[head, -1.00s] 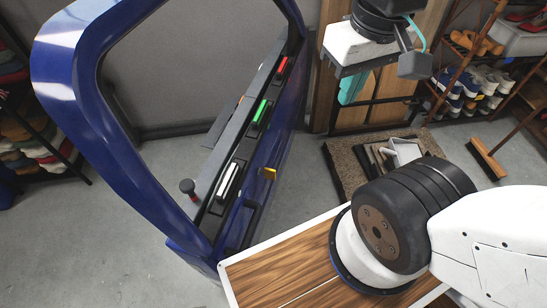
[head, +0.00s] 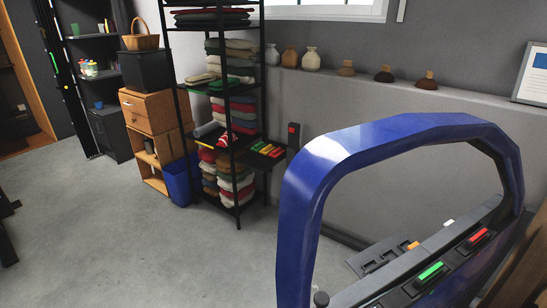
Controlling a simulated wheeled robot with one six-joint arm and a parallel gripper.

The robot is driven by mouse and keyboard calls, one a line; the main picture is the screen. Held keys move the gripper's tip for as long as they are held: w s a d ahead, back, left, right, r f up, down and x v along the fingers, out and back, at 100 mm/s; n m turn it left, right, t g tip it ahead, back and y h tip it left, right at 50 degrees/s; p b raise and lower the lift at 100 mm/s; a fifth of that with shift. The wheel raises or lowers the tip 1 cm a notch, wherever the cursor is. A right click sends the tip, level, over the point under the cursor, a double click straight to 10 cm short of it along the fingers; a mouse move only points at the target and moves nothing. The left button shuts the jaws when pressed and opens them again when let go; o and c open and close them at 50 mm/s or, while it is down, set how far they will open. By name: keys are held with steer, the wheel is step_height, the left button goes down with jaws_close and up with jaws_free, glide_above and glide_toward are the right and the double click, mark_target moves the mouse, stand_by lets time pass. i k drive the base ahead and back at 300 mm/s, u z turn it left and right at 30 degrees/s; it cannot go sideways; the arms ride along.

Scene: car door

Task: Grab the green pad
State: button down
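The blue car door (head: 310,190) stands at the right of the head view, its frame around an open window. The green pad (head: 430,271) sits in a dark holder on the door's grey and black inner ledge, near the bottom right. A red pad (head: 478,235) sits in a similar holder further along the ledge. The lower part of the door is cut off by the picture's bottom edge. My gripper is not in view.
A black shelf (head: 236,95) with folded clothes stands in the middle, with a blue bin (head: 181,178) and wooden drawers (head: 150,108) to its left. A small shelf with coloured strips (head: 268,149) is behind the door. Grey floor (head: 150,245) is clear at lower left.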

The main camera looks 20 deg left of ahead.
mark_target(260, 146)
steer(key=u, duration=0.45)
steer(key=k, duration=1.15)
steer(key=u, duration=1.1)
steer(key=i, duration=0.8)
steer(key=u, duration=0.55)
steer(key=i, duration=3.85)
steer(key=z, duration=0.45)
steer(key=i, duration=0.95)
steer(key=z, duration=1.75)
steer(key=i, duration=0.9)
steer(key=z, duration=0.9)
steer(key=i, duration=0.2)
steer(key=z, duration=0.15)
